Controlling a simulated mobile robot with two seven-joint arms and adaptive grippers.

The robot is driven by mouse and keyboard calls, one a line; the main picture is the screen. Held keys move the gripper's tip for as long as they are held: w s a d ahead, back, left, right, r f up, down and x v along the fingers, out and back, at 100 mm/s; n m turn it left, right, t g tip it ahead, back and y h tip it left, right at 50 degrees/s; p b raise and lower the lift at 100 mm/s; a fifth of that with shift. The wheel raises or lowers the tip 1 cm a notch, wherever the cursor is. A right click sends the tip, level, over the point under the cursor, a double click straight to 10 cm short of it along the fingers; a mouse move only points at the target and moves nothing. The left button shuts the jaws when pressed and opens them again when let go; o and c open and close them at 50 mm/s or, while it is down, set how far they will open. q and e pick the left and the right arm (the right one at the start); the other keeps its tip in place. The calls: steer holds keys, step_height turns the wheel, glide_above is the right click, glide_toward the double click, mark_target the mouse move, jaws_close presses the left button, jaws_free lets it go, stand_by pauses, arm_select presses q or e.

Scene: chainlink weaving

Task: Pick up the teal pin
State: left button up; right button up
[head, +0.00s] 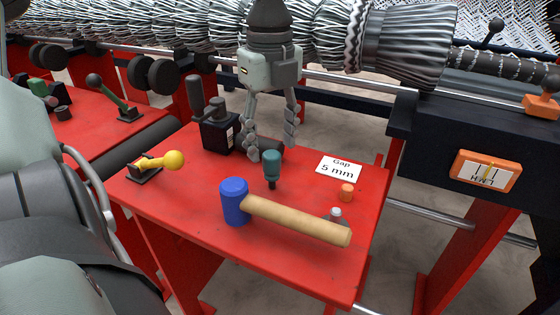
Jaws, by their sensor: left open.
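The teal pin (272,163) stands upright on the red table (200,235), behind the hammer. It has a thick teal top and a narrow dark lower end. My left gripper (272,147) points down over the table with its two fingers spread. Its fingertips show to the left and right of the pin's top, and nothing is held between them. I cannot tell from this one view whether a finger touches the pin. My right gripper is not in view.
A hammer with blue head (235,202) and wooden handle (300,222) lies in front of the pin.

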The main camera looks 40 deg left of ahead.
mark_target(271, 154)
arm_select(q)
step_height(271, 154, down, 6)
steer(key=shift+s+r, duration=0.1)
steer(key=shift+s, duration=0.05)
jaws_close()
stand_by(0.4)
steer(key=shift+r, duration=0.1)
